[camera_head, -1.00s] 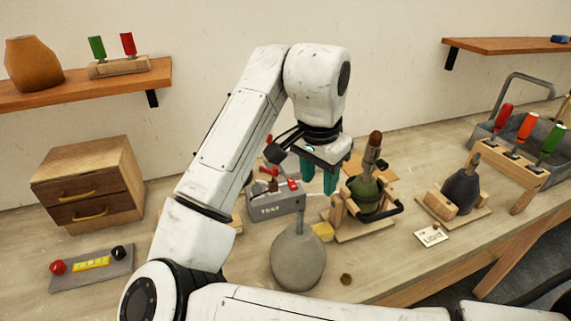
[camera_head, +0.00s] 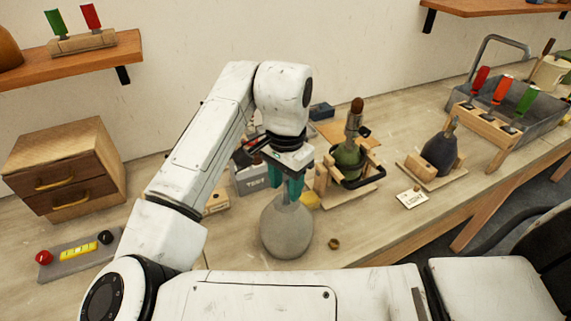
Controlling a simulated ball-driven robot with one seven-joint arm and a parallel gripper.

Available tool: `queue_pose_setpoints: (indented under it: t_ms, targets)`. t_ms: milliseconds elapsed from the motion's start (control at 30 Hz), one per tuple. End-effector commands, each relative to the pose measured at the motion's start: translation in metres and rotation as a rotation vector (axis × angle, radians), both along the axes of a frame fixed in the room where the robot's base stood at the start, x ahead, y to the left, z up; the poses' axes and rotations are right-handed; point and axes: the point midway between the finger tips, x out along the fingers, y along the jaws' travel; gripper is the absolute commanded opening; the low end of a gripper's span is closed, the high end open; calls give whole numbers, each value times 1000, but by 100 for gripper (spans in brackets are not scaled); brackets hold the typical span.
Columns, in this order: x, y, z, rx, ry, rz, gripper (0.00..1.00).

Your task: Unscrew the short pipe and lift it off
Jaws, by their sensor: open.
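A grey rounded lamp base (camera_head: 288,232) stands upright on the bench, with a thin short pipe (camera_head: 286,192) rising from its neck. My gripper (camera_head: 285,183) points down above the lamp base, and its teal fingers are open, one on each side of the pipe's upper part as seen here. The fingers and hand hide most of the pipe. I cannot tell whether a finger touches it.
A small brass nut (camera_head: 334,243) lies to the right of the base. A green lamp in a wooden cradle (camera_head: 348,158) stands behind right, and a dark lamp (camera_head: 440,150) beyond it. A grey test box (camera_head: 250,180) is behind left. The front right bench is clear.

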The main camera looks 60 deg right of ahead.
Motion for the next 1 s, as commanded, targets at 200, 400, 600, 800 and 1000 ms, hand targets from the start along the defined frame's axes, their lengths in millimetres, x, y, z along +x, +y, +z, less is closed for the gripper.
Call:
queue_pose_setpoints:
  t_ms: [200,400,600,800,1000]
  targets:
    - [0,0,-14,0,0,1,44]
    - [0,0,-16,-1,-1,0,44]
    - [0,0,-15,0,0,0,33]
    - [0,0,-15,0,0,0,14]
    - [0,0,-15,0,-1,0,0]
